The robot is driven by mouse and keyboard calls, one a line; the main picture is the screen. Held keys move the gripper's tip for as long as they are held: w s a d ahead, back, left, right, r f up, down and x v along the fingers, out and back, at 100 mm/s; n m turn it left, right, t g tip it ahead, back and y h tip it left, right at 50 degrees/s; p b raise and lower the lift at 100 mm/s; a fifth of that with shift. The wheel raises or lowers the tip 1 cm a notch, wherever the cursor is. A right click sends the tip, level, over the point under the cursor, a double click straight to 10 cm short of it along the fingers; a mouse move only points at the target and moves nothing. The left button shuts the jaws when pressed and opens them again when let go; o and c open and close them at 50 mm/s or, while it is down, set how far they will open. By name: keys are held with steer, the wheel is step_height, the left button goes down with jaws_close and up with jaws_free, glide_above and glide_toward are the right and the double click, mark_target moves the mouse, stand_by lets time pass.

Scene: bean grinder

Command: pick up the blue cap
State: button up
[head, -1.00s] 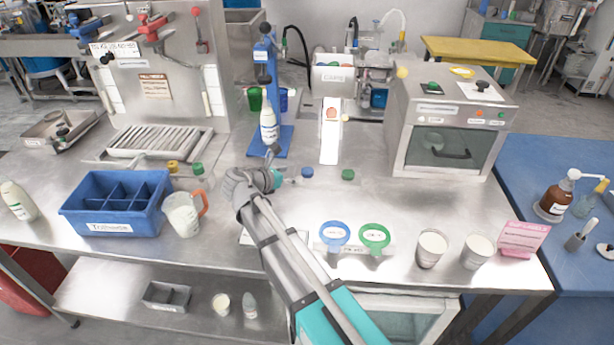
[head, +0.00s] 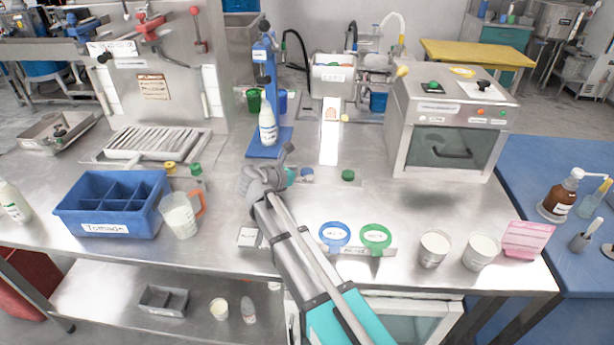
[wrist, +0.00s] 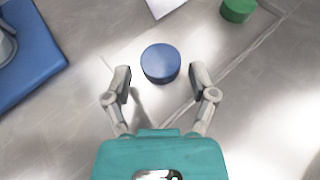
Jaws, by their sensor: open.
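The blue cap (head: 307,174) lies on the steel bench, right beside my gripper in the head view. In the wrist view the round blue cap (wrist: 160,62) lies just ahead of and partly between the open fingertips of my gripper (wrist: 161,80). There is a gap between the cap and each finger. In the head view my gripper (head: 292,165) is at the middle of the bench, partly hidden by my own arm. The gripper is empty.
A green cap (head: 348,175) lies to the right of the blue cap. A blue stand (head: 270,146) with a white bottle (head: 267,124) stands behind. A blue divided bin (head: 111,220) and a jug (head: 180,215) stand to the left. Blue and green rings (head: 375,237) are in front.

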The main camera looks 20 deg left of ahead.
steer(key=shift+w+d+f, duration=0.2)
steer(key=shift+w+d, duration=0.05)
steer(key=shift+w, duration=0.25)
steer(key=c, duration=0.5)
